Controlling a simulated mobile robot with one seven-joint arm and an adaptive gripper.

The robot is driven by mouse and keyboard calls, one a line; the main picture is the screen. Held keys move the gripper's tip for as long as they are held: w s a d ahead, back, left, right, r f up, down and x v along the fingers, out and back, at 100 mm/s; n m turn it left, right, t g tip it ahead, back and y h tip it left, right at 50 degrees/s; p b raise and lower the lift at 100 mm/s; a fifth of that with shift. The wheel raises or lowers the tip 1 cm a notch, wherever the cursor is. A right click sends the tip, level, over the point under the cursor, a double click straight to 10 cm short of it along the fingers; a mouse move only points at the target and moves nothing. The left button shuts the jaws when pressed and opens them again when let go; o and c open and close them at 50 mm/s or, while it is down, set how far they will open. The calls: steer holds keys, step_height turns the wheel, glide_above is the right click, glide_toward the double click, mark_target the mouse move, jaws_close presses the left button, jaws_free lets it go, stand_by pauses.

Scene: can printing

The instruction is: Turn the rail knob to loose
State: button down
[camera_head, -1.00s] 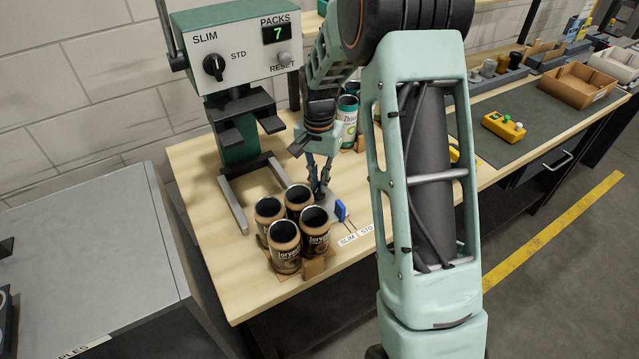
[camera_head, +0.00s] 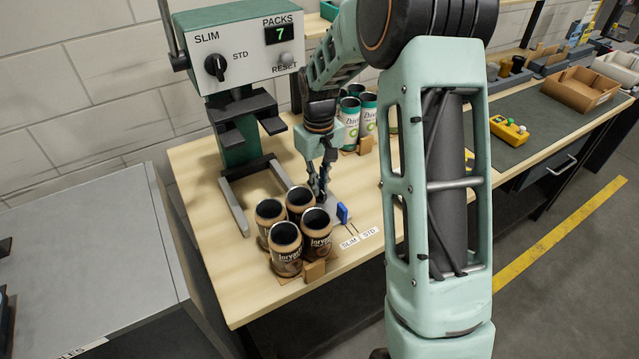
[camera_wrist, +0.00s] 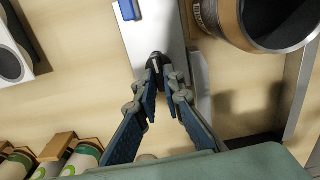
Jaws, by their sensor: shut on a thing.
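The rail knob (camera_wrist: 155,59) is a small black knob with a pale mark, on a light grey rail plate (camera_wrist: 150,25) in the wrist view. My gripper (camera_wrist: 163,82) is over the plate with its fingertips closed around the knob. In the head view my gripper (camera_head: 321,190) points down just behind the brown cans, and its fingers hide the knob there. A blue stop (camera_head: 343,214) stands on the plate's near side, by the SLIM and STD labels (camera_head: 359,238). I cannot read a loose or tight marking.
Several brown cans (camera_head: 286,243) stand grouped close beside the gripper, with a cardboard piece (camera_head: 314,270) in front. The green press (camera_head: 240,128) stands behind them, its display showing 7. Green and white cans (camera_head: 369,118) stand behind my arm. The left front of the table is clear.

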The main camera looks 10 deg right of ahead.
steer(key=shift+n, duration=1.2)
steer(key=c, duration=2)
jaws_free()
steer(key=shift+c, duration=0.2)
step_height(320, 180, up, 12)
steer(key=shift+s, duration=0.1)
